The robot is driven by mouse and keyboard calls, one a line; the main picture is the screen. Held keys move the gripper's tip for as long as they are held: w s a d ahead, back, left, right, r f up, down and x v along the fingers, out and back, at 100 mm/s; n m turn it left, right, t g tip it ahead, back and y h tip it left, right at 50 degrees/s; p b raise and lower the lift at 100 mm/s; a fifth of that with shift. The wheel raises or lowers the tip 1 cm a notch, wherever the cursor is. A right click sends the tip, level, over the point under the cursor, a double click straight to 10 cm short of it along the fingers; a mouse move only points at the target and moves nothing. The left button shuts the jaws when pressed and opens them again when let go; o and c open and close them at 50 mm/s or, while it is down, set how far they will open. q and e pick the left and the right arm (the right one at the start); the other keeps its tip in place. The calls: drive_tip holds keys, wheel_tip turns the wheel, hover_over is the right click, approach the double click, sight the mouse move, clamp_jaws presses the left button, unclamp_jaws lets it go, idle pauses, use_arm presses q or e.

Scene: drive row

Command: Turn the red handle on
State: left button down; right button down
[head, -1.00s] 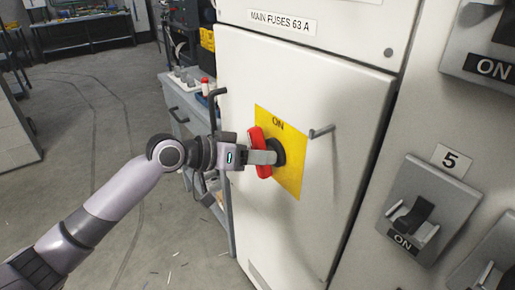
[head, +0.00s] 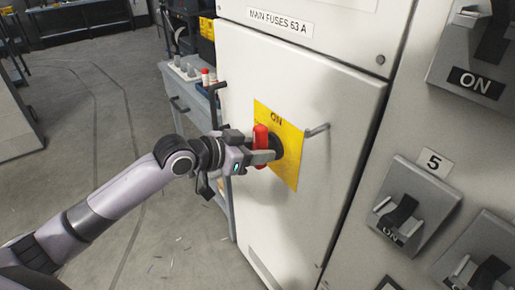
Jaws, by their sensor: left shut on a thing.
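The red handle (head: 260,138) sits on a yellow plate (head: 289,168) marked ON, on the white cabinet door. It stands about upright in the head view, in front of a dark round hub. My left gripper (head: 261,155) is shut on the red handle, with its fingers at the handle's middle and lower part. The gripper covers part of the handle and hub. My right gripper is not in view.
The white cabinet door (head: 310,85) has a small metal door handle (head: 317,130) to the right of the yellow plate. More grey switches, one by the number 5 label (head: 433,161), are at the right. A grey workbench (head: 183,98) stands behind on the left. Open floor (head: 75,125) lies at left.

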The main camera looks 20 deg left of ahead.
use_arm(q)
drive_tip(key=c, duration=0.9)
unclamp_jaws()
drive_tip(key=shift+b+v, duration=0.35)
drive_tip(key=shift+v, duration=3.2)
drive_tip(key=shift+s, duration=0.1)
